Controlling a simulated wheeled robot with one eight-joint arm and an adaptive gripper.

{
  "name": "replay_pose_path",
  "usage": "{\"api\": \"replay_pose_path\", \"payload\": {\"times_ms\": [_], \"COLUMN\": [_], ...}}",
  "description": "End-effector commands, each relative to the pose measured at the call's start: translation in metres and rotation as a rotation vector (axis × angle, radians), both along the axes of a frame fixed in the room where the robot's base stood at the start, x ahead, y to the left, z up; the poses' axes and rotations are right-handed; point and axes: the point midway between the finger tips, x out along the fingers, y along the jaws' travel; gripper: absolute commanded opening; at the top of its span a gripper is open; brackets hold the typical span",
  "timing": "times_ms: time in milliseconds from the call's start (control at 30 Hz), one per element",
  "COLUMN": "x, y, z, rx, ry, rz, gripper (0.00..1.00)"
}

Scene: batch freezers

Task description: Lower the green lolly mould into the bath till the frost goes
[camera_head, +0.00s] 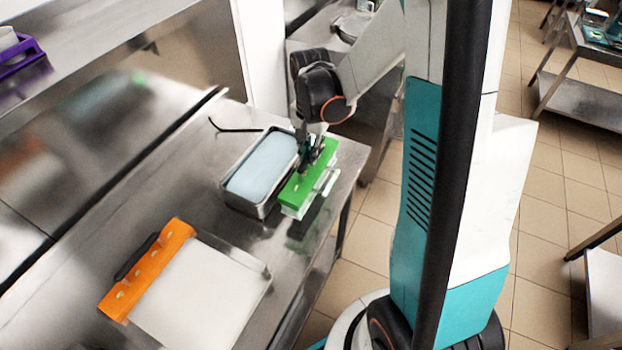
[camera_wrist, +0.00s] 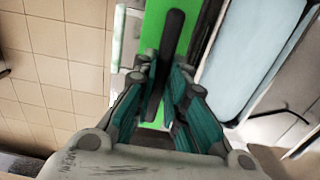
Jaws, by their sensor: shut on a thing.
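The green lolly mould (camera_head: 321,158) has a green top and a pale, whitish lower part. In the head view it is beside the metal bath (camera_head: 234,199), on its right, near the table's right edge. The bath holds pale blue liquid (camera_head: 262,168). My gripper (camera_head: 311,158) is over the mould and shut on its dark handle. In the wrist view my gripper (camera_wrist: 160,88) has the black handle (camera_wrist: 173,40) between its fingers, with the green top (camera_wrist: 156,22) below. I cannot tell whether the mould touches the table.
A purple item (camera_head: 20,55) is on the upper shelf. A bent black rod (camera_head: 235,129) is behind the bath. Bare table lies between bath and board.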

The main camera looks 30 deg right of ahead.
Motion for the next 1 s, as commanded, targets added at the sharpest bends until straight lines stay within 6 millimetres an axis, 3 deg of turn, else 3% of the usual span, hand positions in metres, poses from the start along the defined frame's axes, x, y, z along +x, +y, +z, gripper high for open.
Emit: {"api": "replay_pose_path", "payload": {"times_ms": [1000], "x": [0.0], "y": [0.0], "z": [0.07], "rx": [0.0], "ry": [0.0], "rz": [0.0], "gripper": [0.0]}}
